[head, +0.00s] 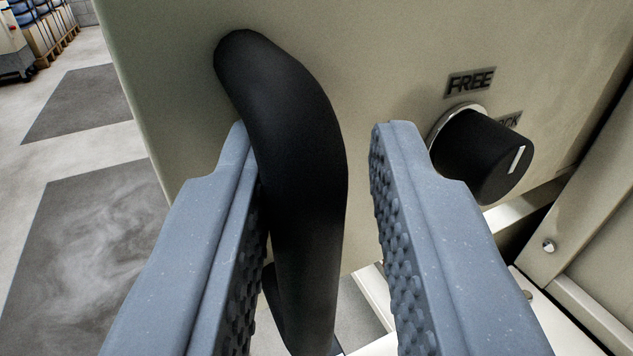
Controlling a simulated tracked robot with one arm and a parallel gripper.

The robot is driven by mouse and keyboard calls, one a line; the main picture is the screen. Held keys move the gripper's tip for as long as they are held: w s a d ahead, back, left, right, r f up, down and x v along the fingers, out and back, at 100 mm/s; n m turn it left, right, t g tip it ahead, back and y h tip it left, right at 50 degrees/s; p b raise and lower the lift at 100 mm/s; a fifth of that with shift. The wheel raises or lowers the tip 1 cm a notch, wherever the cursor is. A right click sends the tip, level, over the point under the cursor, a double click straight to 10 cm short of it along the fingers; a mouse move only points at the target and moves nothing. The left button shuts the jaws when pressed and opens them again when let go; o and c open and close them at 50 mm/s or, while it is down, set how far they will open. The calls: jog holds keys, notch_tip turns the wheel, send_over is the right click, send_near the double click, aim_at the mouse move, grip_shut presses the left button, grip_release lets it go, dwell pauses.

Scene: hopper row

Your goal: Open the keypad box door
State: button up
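The keypad box door (400,60) is a beige panel that fills the upper middle of the head view. A thick black curved handle (300,150) stands out from it. My gripper (308,140) is open, with its two blue-grey fingers on either side of the handle. The left finger is close against the handle; I cannot tell whether it touches. A clear gap separates the handle from the right finger. A black knob (478,155) with a white mark sits right of the fingers, below a FREE label (470,82). A second label is partly hidden behind the knob.
A light frame (585,230) with a bolt stands at the right, beside a dark gap at the panel's edge. Open floor with dark patches (90,240) lies at the left. Pallets with blue containers (38,25) are far off at the upper left.

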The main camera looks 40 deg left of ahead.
jog(key=shift+o, duration=0.7)
jog(key=shift+w+d+r, duration=0.1)
jog(key=shift+w, duration=0.15)
jog(key=shift+s+d, duration=0.1)
jog(key=shift+s, duration=0.25)
jog(key=v, duration=1.3)
jog(key=shift+d+p, duration=0.2)
jog(key=shift+p, duration=0.1)
jog(key=shift+s, duration=0.1)
